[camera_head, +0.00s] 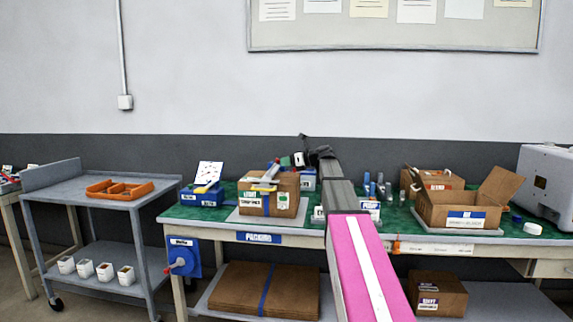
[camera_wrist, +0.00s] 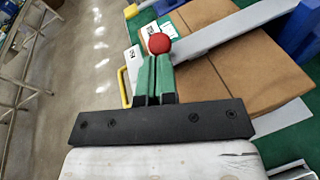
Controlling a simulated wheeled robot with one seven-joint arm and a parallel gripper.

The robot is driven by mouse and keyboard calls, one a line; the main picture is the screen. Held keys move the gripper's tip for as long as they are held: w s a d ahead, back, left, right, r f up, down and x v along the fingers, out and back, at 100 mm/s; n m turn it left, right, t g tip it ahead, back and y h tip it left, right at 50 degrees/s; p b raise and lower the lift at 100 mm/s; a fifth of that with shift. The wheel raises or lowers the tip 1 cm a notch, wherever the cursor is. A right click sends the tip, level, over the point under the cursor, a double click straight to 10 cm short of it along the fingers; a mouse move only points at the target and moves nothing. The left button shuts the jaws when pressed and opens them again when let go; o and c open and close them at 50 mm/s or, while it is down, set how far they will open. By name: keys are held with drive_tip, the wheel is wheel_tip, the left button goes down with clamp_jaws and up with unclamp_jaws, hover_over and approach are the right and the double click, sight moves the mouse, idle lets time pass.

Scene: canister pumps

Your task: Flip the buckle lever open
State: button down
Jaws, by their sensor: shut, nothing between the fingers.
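A red ball knob (camera_wrist: 159,43) sits right at my fingertips in the wrist view. A pale grey bar (camera_wrist: 235,33) runs from beside the knob to the upper right, toward a blue part (camera_wrist: 298,30); I take these for the buckle lever and its mount, but the join is hidden. My gripper (camera_wrist: 154,62) has its green fingers shut together, with the knob just beyond the tips; I cannot tell whether they touch. In the head view my gripper (camera_head: 284,161) is above the strapped cardboard box (camera_head: 284,207), and the lever is too small to make out clearly.
The box stands on the green workbench (camera_head: 222,214). A blue bin (camera_head: 202,197) is to its left and an open carton (camera_head: 455,211) to the right. A yellow handle (camera_wrist: 124,88) is left of my fingers. A grey cart (camera_head: 85,189) stands farther left.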

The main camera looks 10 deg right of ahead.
drive_tip(key=shift+w+a+r+g+h, duration=0.15)
drive_tip(key=shift+a+r+g+h, duration=0.15)
drive_tip(key=shift+r+h, duration=0.1)
drive_tip(key=shift+w+a+r+n+g+h, duration=0.15)
drive_tip(key=shift+a+r+g+h, duration=0.05)
drive_tip(key=shift+a+r+h, duration=0.2)
drive_tip(key=shift+w+a+r+n+g+h, duration=0.15)
drive_tip(key=shift+a+r+g+h, duration=0.1)
drive_tip(key=shift+h, duration=0.25)
drive_tip(key=w+a+r+g+h, duration=0.1)
drive_tip(key=w+a+g+h, duration=0.1)
drive_tip(key=a+h, duration=0.4)
drive_tip(key=shift+w+a+r+n, duration=0.25)
drive_tip(key=shift+w+a+n, duration=0.15)
drive_tip(key=shift+a, duration=1.15)
